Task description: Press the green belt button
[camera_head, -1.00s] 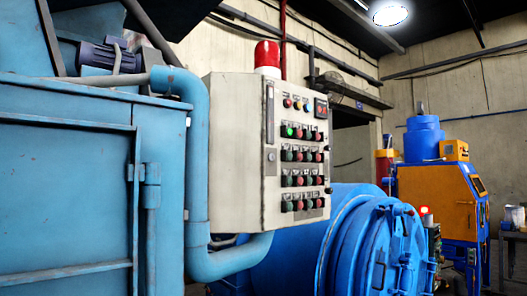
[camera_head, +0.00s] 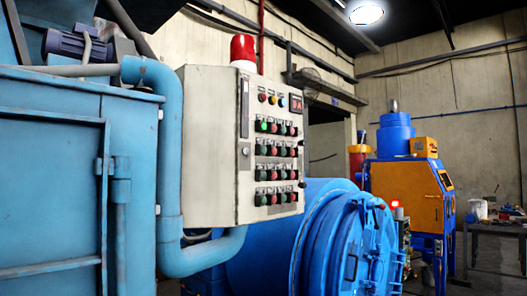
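A cream control panel box (camera_head: 212,150) stands in the middle-left of the head view, with a red beacon (camera_head: 243,48) on top. Its front face carries rows of green and red buttons. A brightly lit green button (camera_head: 262,125) sits at the left of the upper green-and-red row. Other green buttons below it look dark. The labels are too small to read, so I cannot tell which is the belt button. Neither of my grippers shows in the view.
A blue machine housing (camera_head: 50,190) and blue pipe (camera_head: 170,150) stand left of the panel. A large blue drum (camera_head: 335,240) lies below and right of it. An orange and blue machine (camera_head: 410,190) and a table (camera_head: 490,228) stand at the right.

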